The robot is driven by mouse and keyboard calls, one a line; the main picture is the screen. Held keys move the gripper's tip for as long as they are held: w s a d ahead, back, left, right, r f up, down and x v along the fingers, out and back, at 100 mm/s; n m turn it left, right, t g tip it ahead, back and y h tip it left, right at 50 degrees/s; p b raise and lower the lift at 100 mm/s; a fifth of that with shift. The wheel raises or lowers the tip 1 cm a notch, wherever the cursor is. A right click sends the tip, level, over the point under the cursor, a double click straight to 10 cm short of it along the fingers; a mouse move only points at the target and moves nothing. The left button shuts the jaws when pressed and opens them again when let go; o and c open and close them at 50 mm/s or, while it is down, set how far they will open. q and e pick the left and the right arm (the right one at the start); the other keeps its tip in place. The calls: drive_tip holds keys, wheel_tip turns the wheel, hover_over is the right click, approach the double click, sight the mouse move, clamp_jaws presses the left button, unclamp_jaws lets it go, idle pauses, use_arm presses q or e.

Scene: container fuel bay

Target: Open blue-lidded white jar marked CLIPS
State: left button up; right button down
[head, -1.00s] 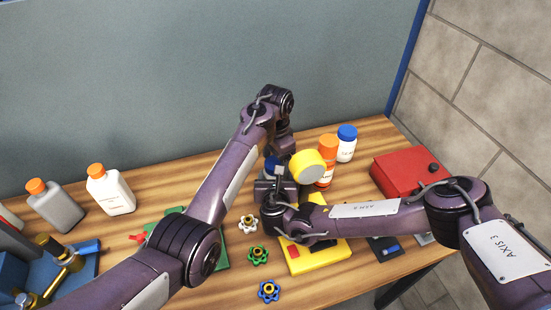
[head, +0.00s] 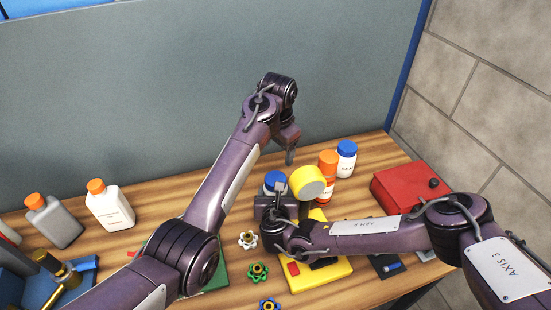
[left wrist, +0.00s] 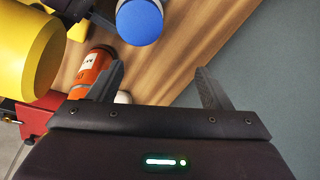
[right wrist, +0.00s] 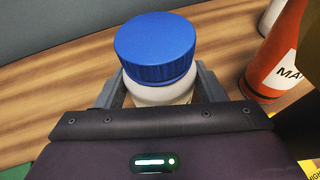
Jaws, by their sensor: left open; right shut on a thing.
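A white jar with a blue lid (head: 274,181) stands at the middle of the bench. In the right wrist view the blue lid (right wrist: 155,46) sits on the white jar body (right wrist: 160,92); no lettering shows. My right gripper (right wrist: 158,97) is shut on the jar body below the lid. My left gripper (head: 290,157) is open and empty, above and behind the jar, apart from it. The left wrist view shows its spread fingers (left wrist: 160,88) with the blue lid (left wrist: 140,20) beyond them. A second blue-lidded white jar (head: 346,160) stands to the right, its print unreadable.
An orange-capped bottle (head: 326,172) and a big yellow round thing (head: 307,182) stand close right of the held jar. A red box (head: 408,187) is at right. Several small valve wheels (head: 258,271) lie in front.

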sight(275, 178)
use_arm(q)
drive_tip(key=s+n, duration=0.1)
drive_tip(key=n, duration=0.3)
drive_tip(key=s+n+g, duration=0.1)
drive_tip(key=n, duration=0.3)
drive_tip(key=s+n+g, duration=0.1)
drive_tip(key=n, duration=0.3)
drive_tip(key=shift+a+r+n, duration=0.15)
drive_tip(key=shift+a+n, duration=0.1)
drive_tip(key=shift+n, duration=0.05)
drive_tip(key=shift+f, duration=3.9)
drive_tip(key=c, duration=0.9)
drive_tip(key=o, duration=1)
drive_tip(key=shift+c, duration=0.2)
drive_tip(key=shift+r, duration=0.1)
